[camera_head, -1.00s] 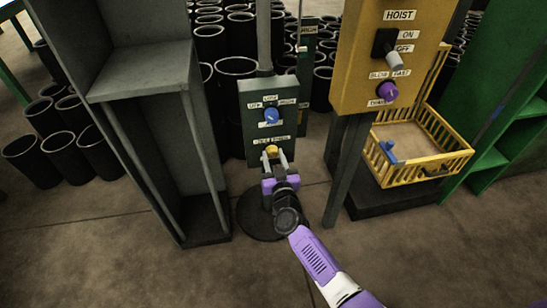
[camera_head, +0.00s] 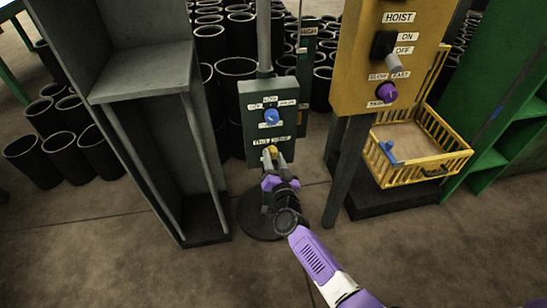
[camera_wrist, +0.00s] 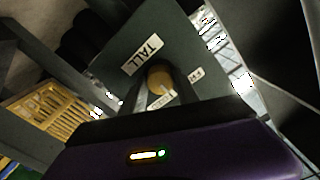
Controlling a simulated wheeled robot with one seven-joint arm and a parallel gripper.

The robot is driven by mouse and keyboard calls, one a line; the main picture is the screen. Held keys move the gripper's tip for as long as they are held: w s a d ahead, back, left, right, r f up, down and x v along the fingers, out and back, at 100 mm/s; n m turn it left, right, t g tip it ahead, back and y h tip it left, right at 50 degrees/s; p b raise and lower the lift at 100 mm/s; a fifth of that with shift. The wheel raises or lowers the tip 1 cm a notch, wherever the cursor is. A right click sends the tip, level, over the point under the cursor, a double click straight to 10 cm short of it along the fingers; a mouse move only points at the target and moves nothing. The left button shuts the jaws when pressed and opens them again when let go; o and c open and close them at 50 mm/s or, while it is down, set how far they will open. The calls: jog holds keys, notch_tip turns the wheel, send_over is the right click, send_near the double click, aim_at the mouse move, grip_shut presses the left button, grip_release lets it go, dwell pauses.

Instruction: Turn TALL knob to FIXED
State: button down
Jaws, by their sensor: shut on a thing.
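The dark green control panel (camera_head: 254,98) stands on a post in the middle of the head view. Its lower knob is yellow (camera_head: 273,150), with small labels beside it. In the wrist view this yellow knob (camera_wrist: 159,77) sits between my fingers, below the "TALL" label (camera_wrist: 142,54). Another label by the knob is partly covered. My gripper (camera_head: 270,160) is shut on the yellow knob, and its wrist is rolled. A blue knob (camera_head: 271,116) with several labels around it sits higher on the same panel.
A yellow HOIST panel (camera_head: 365,75) with a dark switch and a purple knob (camera_head: 386,92) stands at right. A yellow crate (camera_head: 425,172) is below it. A grey cabinet (camera_head: 140,75) stands close at left. Black tubes (camera_head: 68,152) stand behind. The front floor is clear.

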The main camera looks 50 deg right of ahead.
jog(key=m, duration=0.6)
dwell(0.6)
jog(key=c, duration=0.9)
grip_release()
jog(key=shift+p+v, duration=0.95)
jog(key=shift+v, duration=3.05)
jog(key=shift+w, duration=0.1)
jog(key=shift+f, duration=0.1)
